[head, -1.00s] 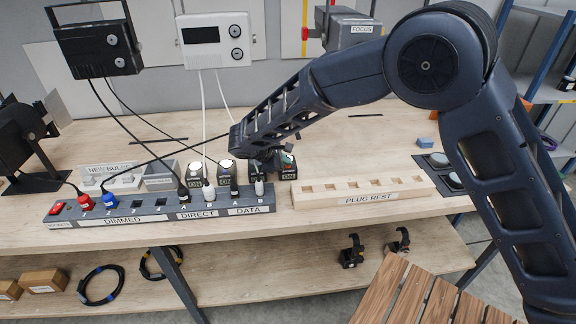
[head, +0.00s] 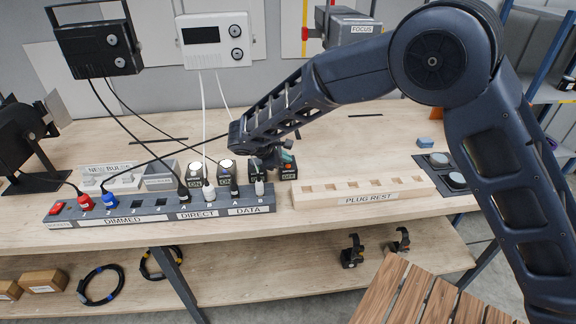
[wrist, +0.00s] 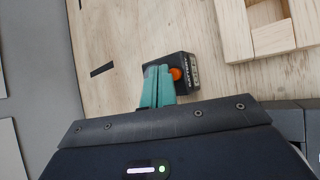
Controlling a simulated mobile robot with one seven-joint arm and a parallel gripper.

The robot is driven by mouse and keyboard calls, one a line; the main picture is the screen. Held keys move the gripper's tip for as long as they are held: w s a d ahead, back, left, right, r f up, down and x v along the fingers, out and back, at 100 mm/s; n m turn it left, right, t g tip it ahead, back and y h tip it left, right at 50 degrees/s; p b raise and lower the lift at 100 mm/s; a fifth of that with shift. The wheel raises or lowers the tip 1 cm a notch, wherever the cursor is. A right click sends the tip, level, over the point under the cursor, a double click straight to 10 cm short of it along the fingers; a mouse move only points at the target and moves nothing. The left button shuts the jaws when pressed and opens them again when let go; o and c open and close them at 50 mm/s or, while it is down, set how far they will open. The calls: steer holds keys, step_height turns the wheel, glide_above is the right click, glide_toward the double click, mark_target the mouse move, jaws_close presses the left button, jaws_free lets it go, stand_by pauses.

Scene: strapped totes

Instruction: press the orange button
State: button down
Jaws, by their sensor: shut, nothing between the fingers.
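The orange button (wrist: 176,74) shows in the wrist view on top of a small black box (wrist: 186,68). In the head view this box (head: 289,174) stands on the workbench just left of the plug rest, and its front label seems to read OFF. My gripper (wrist: 157,69) is shut and empty, with its teal fingers together. The fingertips are over the box, right beside the orange button on its left in the wrist view. I cannot tell whether they touch it. In the head view my gripper (head: 287,156) partly hides the box top.
Boxes with lit white buttons (head: 195,169) (head: 227,166), labelled ON, stand to the left. A power strip (head: 160,205) with plugs and cables runs along the bench front. The wooden plug rest (head: 364,190) is to the right. The bench behind is mostly clear.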

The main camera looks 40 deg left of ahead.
step_height(320, 180, up, 6)
steer(key=shift+f, duration=0.15)
stand_by(0.5)
stand_by(0.3)
